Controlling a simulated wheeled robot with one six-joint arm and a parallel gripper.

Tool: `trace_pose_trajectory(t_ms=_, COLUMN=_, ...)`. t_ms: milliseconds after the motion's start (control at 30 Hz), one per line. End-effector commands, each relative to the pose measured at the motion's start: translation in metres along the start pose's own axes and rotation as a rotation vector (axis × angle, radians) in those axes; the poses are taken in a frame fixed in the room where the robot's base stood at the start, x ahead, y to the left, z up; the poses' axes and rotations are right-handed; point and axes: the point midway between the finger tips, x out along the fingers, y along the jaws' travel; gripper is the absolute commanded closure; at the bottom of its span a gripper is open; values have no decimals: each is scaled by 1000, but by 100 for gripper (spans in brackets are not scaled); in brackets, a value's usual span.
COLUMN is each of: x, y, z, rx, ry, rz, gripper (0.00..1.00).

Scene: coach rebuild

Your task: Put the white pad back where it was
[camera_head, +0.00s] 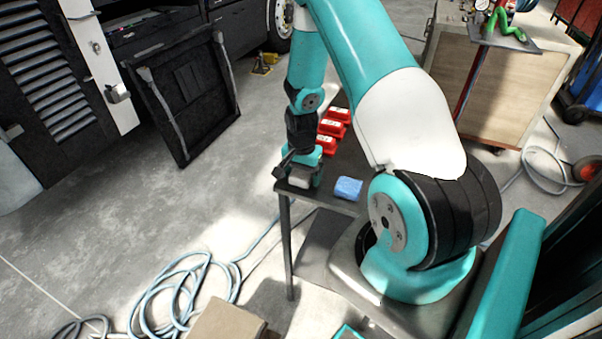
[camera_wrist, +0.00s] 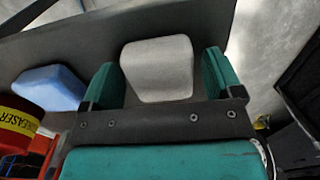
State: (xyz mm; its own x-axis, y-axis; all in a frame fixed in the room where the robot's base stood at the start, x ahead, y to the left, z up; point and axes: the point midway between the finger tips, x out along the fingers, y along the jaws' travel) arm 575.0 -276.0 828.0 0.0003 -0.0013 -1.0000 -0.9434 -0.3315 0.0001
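The white pad (camera_wrist: 157,70) lies between the two teal fingers of my gripper (camera_wrist: 163,78) in the wrist view. The left finger is close against its side, and a narrow gap shows at the right finger. In the head view the pad (camera_head: 299,182) shows low at the near left corner of the dark table (camera_head: 325,201), under my gripper (camera_head: 303,172). My gripper points down and looks open around the pad. Its contact with the table is hard to tell.
A blue pad (camera_head: 348,188) lies on the table to the right; it also shows in the wrist view (camera_wrist: 48,88). Several red containers (camera_head: 333,128) stand behind. A yellow-labelled degreaser container (camera_wrist: 18,120) is at the wrist view's left edge. A hose (camera_head: 165,290) lies on the floor.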

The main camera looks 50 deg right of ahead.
Motion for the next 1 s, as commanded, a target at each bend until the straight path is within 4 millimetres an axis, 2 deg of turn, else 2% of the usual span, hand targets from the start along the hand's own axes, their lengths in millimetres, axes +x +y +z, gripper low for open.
trace_pose_trajectory(t_ms=367, x=-8, y=-1, z=-1, rx=0, ry=3, rz=-3, gripper=11)
trace_pose_trajectory(t_ms=467, x=-22, y=-1, z=-2, rx=0, ry=5, rz=-5, gripper=11)
trace_pose_trajectory(t_ms=800, x=-94, y=-1, z=-1, rx=0, ry=6, rz=-5, gripper=11)
trace_pose_trajectory(t_ms=1000, x=-118, y=-1, z=0, rx=-2, ry=2, rz=-3, gripper=11)
